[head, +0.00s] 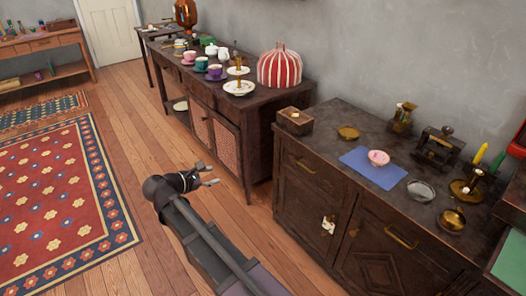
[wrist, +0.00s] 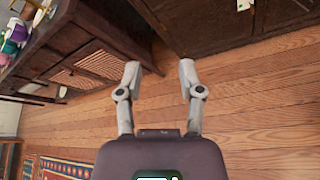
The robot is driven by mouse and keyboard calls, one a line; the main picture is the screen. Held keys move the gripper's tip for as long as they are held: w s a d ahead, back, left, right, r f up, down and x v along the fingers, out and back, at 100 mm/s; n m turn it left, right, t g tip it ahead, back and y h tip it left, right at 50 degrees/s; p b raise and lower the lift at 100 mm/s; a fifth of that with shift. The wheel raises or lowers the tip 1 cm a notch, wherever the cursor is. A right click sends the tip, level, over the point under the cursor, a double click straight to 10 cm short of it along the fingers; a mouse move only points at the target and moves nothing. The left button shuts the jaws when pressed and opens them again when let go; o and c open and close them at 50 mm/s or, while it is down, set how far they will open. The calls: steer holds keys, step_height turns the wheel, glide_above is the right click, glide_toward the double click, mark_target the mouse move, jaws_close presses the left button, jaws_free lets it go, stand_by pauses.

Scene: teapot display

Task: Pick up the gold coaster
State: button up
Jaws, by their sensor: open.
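In the head view a small round gold coaster (head: 348,132) lies flat on the near dark wooden cabinet (head: 318,185), behind the blue mat and to the right of a small wooden box. My gripper (head: 213,176) is in front of the cabinets, over the floor, to the left of the coaster and well apart from it. In the wrist view my gripper (wrist: 160,75) is open, with nothing between its fingers. The coaster does not show in the wrist view.
A blue mat (head: 364,179) with a pink bowl (head: 378,157) lies in front of the coaster. A small wooden box (head: 295,120) stands to its left, a brass item (head: 403,117) to its right. A glass dish (head: 420,190) is farther right. The wooden floor (head: 150,160) is clear.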

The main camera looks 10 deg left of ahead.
steer(key=w+d+f+m+g, duration=0.1)
steer(key=d+f+m+g, duration=0.15)
steer(key=d, duration=0.55)
steer(key=w+d+f+m+g+y, duration=0.1)
steer(key=d+f+m+g, duration=0.2)
steer(key=d, duration=0.6)
steer(key=w+d+f+m+g, duration=0.1)
steer(key=d+f+m+g, duration=0.1)
steer(key=d+m, duration=0.45)
steer(key=s+d+f+m+g+y, duration=0.1)
steer(key=s+d+m+y, duration=0.1)
steer(key=d, duration=0.5)
steer(key=s+d+f+m+g+y, duration=0.1)
steer(key=s+d+m+y, duration=0.1)
steer(key=s+d+m, duration=0.2)
steer(key=s+d+f+m+g+y, duration=0.2)
steer(key=d+m, duration=0.3)
steer(key=d, duration=0.5)
steer(key=shift+s+d+m, duration=0.3)
steer(key=shift+s+d, duration=0.1)
steer(key=shift+s, duration=0.1)
steer(key=shift+f, duration=0.1)
steer(key=shift+s, duration=0.15)
